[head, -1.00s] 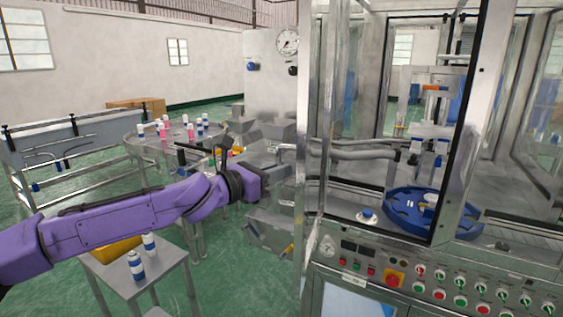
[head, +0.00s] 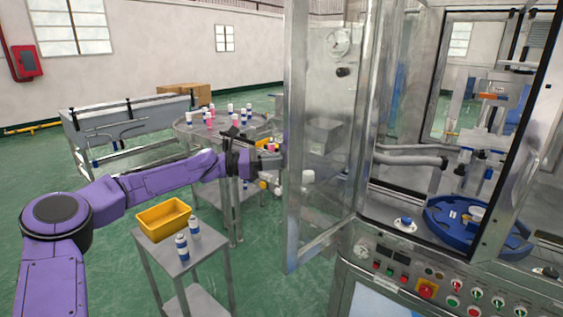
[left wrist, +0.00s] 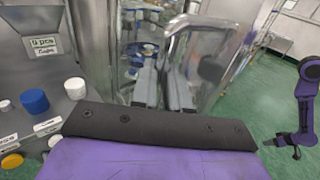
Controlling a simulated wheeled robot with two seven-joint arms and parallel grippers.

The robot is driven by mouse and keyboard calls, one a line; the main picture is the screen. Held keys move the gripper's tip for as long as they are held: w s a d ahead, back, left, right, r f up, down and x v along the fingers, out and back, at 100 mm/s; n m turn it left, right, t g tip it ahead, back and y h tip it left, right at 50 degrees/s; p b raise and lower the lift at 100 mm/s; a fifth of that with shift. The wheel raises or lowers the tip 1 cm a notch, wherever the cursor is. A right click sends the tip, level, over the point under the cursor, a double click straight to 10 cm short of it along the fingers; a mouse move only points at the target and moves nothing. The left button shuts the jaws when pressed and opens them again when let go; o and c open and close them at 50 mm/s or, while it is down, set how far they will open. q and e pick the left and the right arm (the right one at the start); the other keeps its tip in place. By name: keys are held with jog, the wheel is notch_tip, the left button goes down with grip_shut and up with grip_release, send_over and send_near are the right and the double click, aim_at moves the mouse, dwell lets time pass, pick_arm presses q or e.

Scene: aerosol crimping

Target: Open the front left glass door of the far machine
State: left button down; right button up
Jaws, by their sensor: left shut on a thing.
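The glass door (head: 325,130) of the machine has a metal frame and stands swung out to the left, away from the machine's front opening. My left gripper (head: 272,160) is shut at the door's free left edge, on its handle; the fingers hide most of the handle. In the left wrist view, the gripper's grey fingers (left wrist: 163,90) point at the blurred door (left wrist: 205,60). A purple arm with a small dark gripper (left wrist: 288,146), my right one, hangs at the right of that view; its jaws are too small to read. It is outside the head view.
Inside the machine is a blue turntable (head: 470,228); a control panel (head: 430,285) runs below. A small stand holds a yellow bin (head: 164,219) and blue-white cans (head: 182,247). A round table (head: 185,128) with cans stands behind my left arm. Green floor is free at lower left.

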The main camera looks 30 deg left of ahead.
pick_arm(q)
jog(key=shift+d+r, duration=0.1)
jog(key=shift+r, duration=0.15)
jog(key=c, duration=1.2)
grip_release()
jog(key=shift+w+d, duration=0.1)
jog(key=shift+w+d+f, duration=0.2)
jog(key=shift+w+d, duration=0.1)
jog(key=shift+w, duration=0.1)
jog(key=b+v, duration=0.3)
jog(key=v, duration=0.7)
jog(key=shift+s+a, duration=0.15)
jog(key=shift+s, duration=0.05)
